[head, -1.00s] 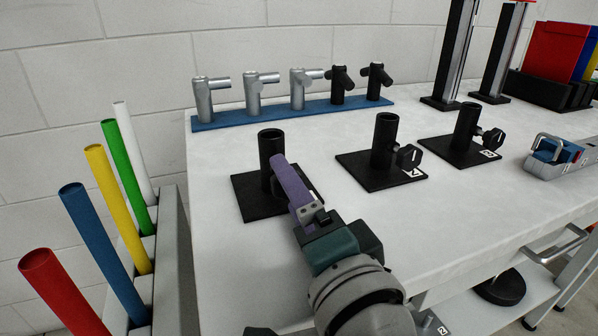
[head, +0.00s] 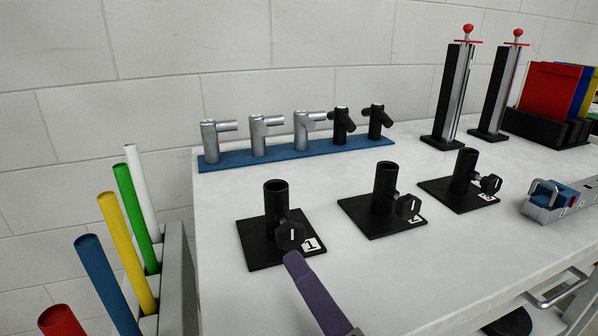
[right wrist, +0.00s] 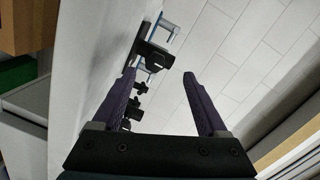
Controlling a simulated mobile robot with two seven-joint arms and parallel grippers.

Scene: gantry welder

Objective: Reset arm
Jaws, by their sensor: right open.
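My right gripper (head: 296,264) shows in the head view as one purple finger at the bottom middle, in front of the nearest black stand (head: 275,205). In the right wrist view both purple fingers (right wrist: 158,76) stand wide apart with nothing between them. The finger's tip overlaps the picture just below that stand's black knob (head: 291,236); I cannot tell whether they touch. The stand is an upright tube on a square base with a label reading 1. My left gripper is not in view.
Two similar stands, the middle one (head: 384,190) and the far one (head: 464,172), are on the white table (head: 225,275). A blue rack (head: 300,150) holds grey and black fittings behind. Coloured tubes, including a yellow one (head: 127,250), stand at left. A metal clamp-like tool (head: 550,203) lies at right.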

